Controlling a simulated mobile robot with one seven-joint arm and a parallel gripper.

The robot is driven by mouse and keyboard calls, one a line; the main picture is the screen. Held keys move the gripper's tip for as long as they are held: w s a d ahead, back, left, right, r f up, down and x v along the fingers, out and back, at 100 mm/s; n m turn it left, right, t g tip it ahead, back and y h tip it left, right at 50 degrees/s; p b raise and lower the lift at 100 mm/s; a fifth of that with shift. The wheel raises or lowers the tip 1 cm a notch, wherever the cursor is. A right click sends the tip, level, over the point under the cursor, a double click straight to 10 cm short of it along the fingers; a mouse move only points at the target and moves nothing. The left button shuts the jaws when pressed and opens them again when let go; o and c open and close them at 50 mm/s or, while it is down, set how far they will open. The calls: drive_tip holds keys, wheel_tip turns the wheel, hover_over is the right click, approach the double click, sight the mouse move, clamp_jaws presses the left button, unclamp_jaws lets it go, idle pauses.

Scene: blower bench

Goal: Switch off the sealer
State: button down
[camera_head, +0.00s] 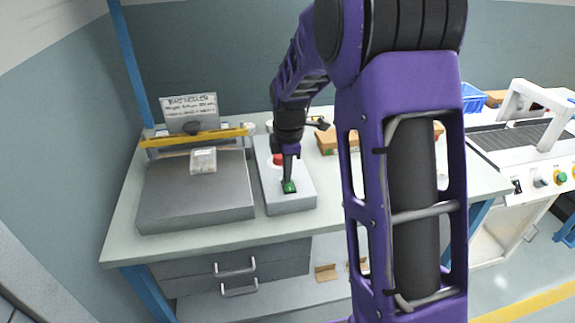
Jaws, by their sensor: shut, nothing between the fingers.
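The sealer (195,195) is a grey flat-topped unit with a yellow bar across its back, at the left of the bench. A sign (190,108) behind it has a top line that seems to read "bag sealer"; the smaller text is unclear. A light grey control box (288,203) stands just right of it, with a red button (278,159) towards the back and a green button (289,187) nearer the front. My gripper (288,179) is shut and points down over the box, at the green button. I cannot tell whether it touches.
A small pale packet (203,160) lies on the sealer. A cardboard box (338,142) is behind and right of the control box. A white conveyor machine (530,150) with its own buttons stands at the right. My arm hides the bench's right part. The front bench strip (220,237) is clear.

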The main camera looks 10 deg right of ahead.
drive_tip(key=shift+f, duration=0.1)
drive_tip(key=shift+f, duration=0.3)
drive_tip(key=shift+s, duration=0.2)
drive_tip(key=shift+s, duration=0.6)
drive_tip(key=shift+r, duration=0.1)
drive_tip(key=shift+r+p, duration=0.35)
drive_tip(key=shift+r, duration=0.15)
wheel_tip(320, 180, up, 13)
drive_tip(key=s+p, duration=0.1)
drive_tip(key=p, duration=0.2)
drive_tip(key=shift+s+p, duration=0.25)
drive_tip(key=shift+p, duration=0.1)
